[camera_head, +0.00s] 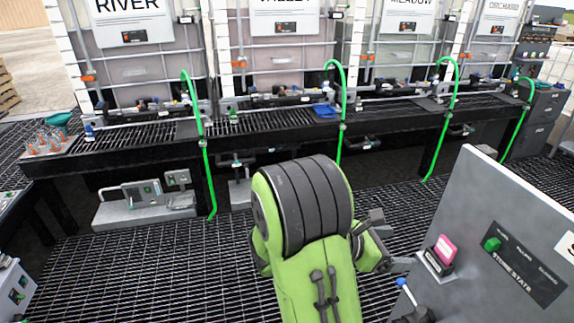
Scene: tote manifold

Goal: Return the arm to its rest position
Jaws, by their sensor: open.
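My green and black arm (305,225) rises from the bottom centre of the head view, with its large dark joint in front of the bench. My gripper (374,226) shows only in part, as dark grey pieces just right of that joint. It is open, and I see nothing held in it. Its far side is hidden behind the arm.
A long black grated bench (270,122) with green hoses (205,150) runs across the back, before labelled totes. A grey control panel (500,240) with a pink-topped part (446,248) stands close at right. The grated floor (140,265) at left is clear.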

